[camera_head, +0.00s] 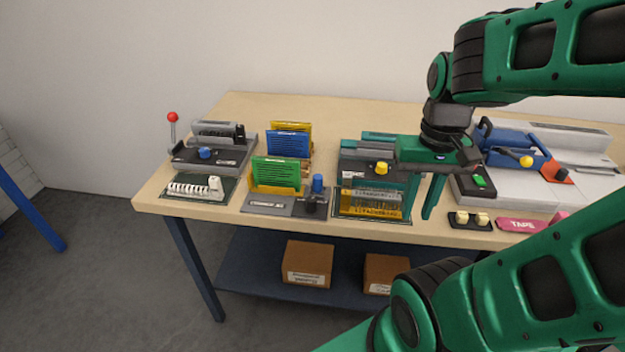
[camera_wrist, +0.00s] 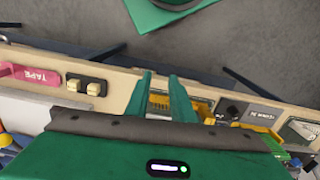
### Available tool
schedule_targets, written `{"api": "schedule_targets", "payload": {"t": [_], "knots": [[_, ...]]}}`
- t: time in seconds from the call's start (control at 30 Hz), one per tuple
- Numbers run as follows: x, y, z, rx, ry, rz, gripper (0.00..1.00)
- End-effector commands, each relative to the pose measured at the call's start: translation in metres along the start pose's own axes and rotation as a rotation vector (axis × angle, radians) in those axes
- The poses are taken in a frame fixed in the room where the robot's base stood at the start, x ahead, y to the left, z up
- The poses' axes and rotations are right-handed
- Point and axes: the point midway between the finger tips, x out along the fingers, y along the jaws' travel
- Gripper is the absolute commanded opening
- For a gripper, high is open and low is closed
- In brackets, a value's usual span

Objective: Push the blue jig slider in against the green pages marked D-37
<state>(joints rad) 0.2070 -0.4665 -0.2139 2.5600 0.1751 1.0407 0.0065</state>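The green pages (camera_head: 277,172) stand upright in a yellow holder on a dark grey jig (camera_head: 262,203) at the table's front left; their small print cannot be read. The blue slider (camera_head: 318,183) is a blue-knobbed post at the jig's right end, with a visible space between it and the pages. The jig's labelled front (camera_wrist: 265,116) shows at right there.
A blue pad (camera_head: 289,143) stands behind the green pages. A grey press (camera_head: 212,150) with a red-ball lever is at left. The pink tape box (camera_head: 520,225) lies at right.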

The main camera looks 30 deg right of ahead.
Motion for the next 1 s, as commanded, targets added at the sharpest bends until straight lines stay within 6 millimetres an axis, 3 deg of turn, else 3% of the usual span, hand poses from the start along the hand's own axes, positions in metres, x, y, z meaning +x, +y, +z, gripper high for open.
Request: {"api": "schedule_targets", "payload": {"t": [0.07,0.13,0.23,0.33,0.7,1.0], "knots": [[0.0,0.0,0.0,0.0,0.0,0.0,0.17],[-0.004,0.004,0.006,-0.013,0.007,-0.007,0.0],[-0.008,-0.001,0.002,-0.093,0.01,-0.023,0.0],[-0.012,-0.015,-0.015,-0.278,0.005,-0.054,0.0],[-0.024,-0.077,-0.1,-1.305,0.098,-0.27,0.0],[-0.028,-0.104,-0.156,-2.117,0.374,-0.444,0.0]]}}
